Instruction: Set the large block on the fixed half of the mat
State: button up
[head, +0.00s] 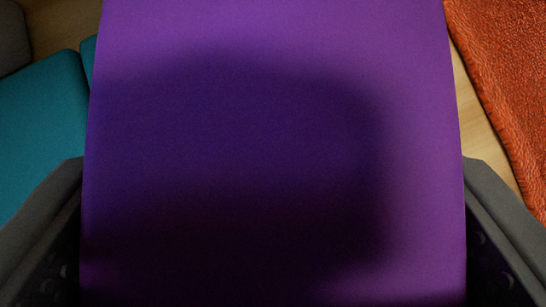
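The large block, a smooth purple slab (405,120), fills the middle of the view from top to bottom. My gripper (273,235) has one dark grey finger at each side of it. Both fingers sit flush against the block's left and right sides, so the gripper looks shut on it. A broad dark shadow covers much of the block's face. A teal padded panel (40,125) shows at the left, with a sliver of more teal beyond a narrow gap. It may be the mat, but I cannot tell which half. The block hides everything behind it.
An orange, rough-textured cloth or rug (505,75) lies at the right. Light wooden surface (475,110) shows between it and the block, and also at the upper left. A dark grey rounded object (12,38) is at the top left corner.

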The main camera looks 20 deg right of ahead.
jog(key=o, duration=1)
jog(key=shift+o, duration=0.2)
jog(key=shift+s+r, duration=0.1)
jog(key=shift+r, duration=0.15)
jog(key=v, duration=1.1)
jog(key=shift+s+a+r, duration=0.1)
jog(key=shift+s+r, duration=0.1)
jog(key=shift+a+r, duration=0.1)
jog(key=s+a+r+n+t+y, duration=0.1)
jog(key=s+a+r+t, duration=0.2)
jog(key=s, duration=0.6)
jog(key=s+a+r+n+t+y, duration=0.1)
jog(key=s+a+r+t, duration=0.2)
jog(key=s+a+r, duration=0.5)
jog(key=s+a+r+n+t+y, duration=0.1)
jog(key=s+a+r+n+t, duration=0.1)
jog(key=s+a+r, duration=0.4)
jog(key=shift+s+a+r+t, duration=0.25)
jog(key=shift+s+r+t, duration=0.25)
jog(key=shift+s, duration=1.95)
